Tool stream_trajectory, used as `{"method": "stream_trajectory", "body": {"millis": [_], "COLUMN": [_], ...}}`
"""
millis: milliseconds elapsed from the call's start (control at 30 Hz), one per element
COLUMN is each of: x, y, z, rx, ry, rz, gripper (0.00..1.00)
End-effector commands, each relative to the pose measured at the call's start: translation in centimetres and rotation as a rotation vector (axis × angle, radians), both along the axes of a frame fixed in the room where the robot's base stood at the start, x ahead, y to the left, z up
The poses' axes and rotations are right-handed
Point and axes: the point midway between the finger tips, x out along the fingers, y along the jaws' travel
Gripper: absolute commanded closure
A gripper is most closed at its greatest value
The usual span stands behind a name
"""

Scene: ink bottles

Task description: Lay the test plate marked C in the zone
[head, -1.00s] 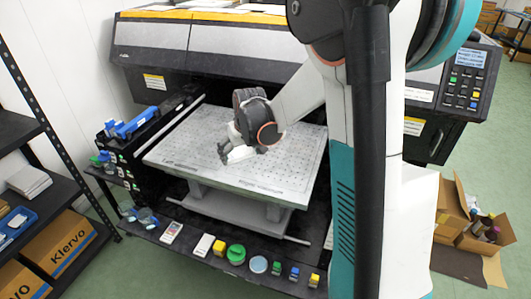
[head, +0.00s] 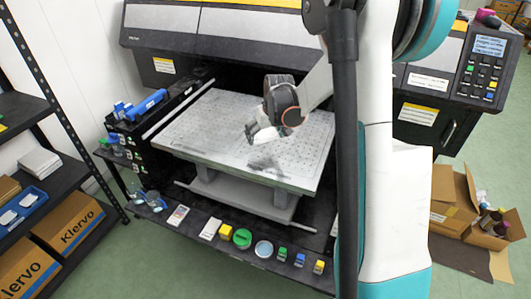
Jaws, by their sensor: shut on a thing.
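My gripper (head: 252,133) is above the middle of the pale, dotted printer bed (head: 190,130). It is shut on a small pale thing (head: 266,135), mostly hidden by the fingers; no letter on it can be read. A dark patch, like a shadow, lies on the bed below the gripper. A flat pale card or plate (head: 178,216) with a dark and reddish print lies on the front ledge, with a plain white one (head: 210,229) to its right. I cannot make out a mark C or tell where the zone is.
On the front ledge (head: 160,225) stand a green round jar (head: 242,238), a pale round dish (head: 263,249) and several small coloured bottles (head: 300,260). The printer body (head: 220,50) rises behind the bed. Shelves (head: 60,180) stand at left, an open carton (head: 485,230) at right.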

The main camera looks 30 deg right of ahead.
Motion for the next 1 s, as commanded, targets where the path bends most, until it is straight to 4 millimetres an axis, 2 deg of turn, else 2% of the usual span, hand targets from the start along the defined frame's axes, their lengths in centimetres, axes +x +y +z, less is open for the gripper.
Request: {"method": "stream_trajectory", "body": {"millis": [33,100,333,600,967,1000], "x": [0.0,0.0,0.0,0.0,0.0,0.0], "y": [0.0,0.0,0.0,0.0,0.0,0.0], "z": [-1.2,-2.0,-3.3,-6.8,-7.1,-7.2], "rx": [0.0,0.0,0.0,0.0,0.0,0.0], "ry": [0.0,0.0,0.0,0.0,0.0,0.0], "rz": [0.0,0.0,0.0,0.0,0.0,0.0], "gripper": [0.5,0.5,0.5,0.5,0.5,0.1]}}
